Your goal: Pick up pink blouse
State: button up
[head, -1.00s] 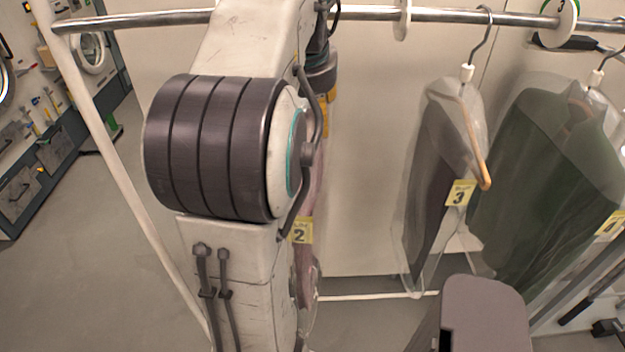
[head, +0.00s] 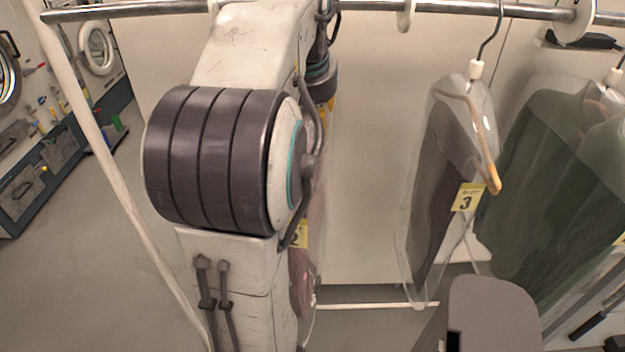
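A pinkish garment in a clear cover, likely the pink blouse (head: 302,282), hangs behind my arm. Only a narrow strip of it shows along the arm's right edge, with part of a yellow tag (head: 300,235) on it. Its hanger and most of its body are hidden by my arm. My gripper is not visible in the head view, so its place relative to the blouse cannot be seen.
The metal rail (head: 455,8) runs across the top. A dark garment (head: 437,190) with yellow tag 3 (head: 467,197) hangs right of the arm, and a green garment (head: 555,180) hangs farther right. A white rail post (head: 110,165) slants down on the left. Grey floor lies beyond it.

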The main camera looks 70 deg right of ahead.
grip_shut()
dwell(0.3)
jog(key=shift+r, duration=0.1)
